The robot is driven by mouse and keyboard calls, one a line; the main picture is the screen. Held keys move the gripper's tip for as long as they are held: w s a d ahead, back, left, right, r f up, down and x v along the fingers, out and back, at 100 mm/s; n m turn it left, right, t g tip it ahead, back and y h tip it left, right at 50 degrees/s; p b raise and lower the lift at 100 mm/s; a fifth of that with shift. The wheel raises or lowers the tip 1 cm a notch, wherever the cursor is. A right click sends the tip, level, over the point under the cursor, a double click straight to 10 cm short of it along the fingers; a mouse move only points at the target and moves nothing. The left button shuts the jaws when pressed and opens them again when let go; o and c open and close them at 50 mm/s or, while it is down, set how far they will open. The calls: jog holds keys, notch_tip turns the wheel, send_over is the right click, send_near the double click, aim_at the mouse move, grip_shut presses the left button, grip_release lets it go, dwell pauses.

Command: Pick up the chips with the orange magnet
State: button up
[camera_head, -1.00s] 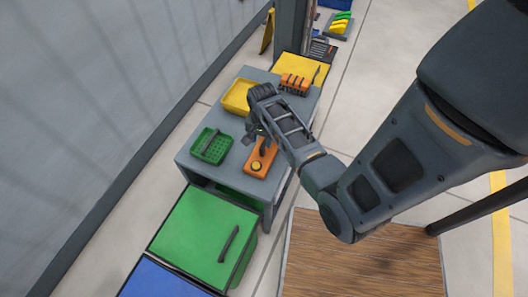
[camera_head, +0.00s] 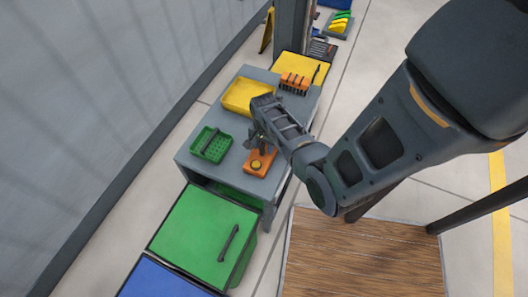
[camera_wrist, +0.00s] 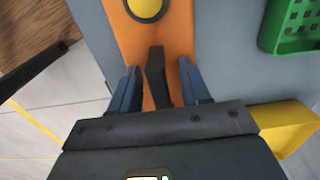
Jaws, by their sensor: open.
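An orange block (camera_head: 261,161) with a round yellow button, likely the orange magnet, lies on the grey table (camera_head: 228,180). It also shows in the wrist view (camera_wrist: 180,40), with a dark upright handle (camera_wrist: 157,72) rising from it. My gripper (camera_head: 260,143) is over the orange block. In the wrist view, my gripper (camera_wrist: 157,88) is open, its two fingers on either side of the handle with a gap to each. I cannot make out any chips. My gripper hides part of the block in the head view.
A green perforated tray (camera_head: 211,145) stands left of the orange block, and a yellow tray (camera_head: 238,97) behind it. An orange rack (camera_head: 294,82) stands at the table's back right. A green cabinet (camera_head: 195,235) is in front of the table.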

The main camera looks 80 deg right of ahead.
jog(key=shift+c, duration=0.2)
grip_shut()
jog(key=shift+w+d+r, duration=0.1)
dwell(1.0)
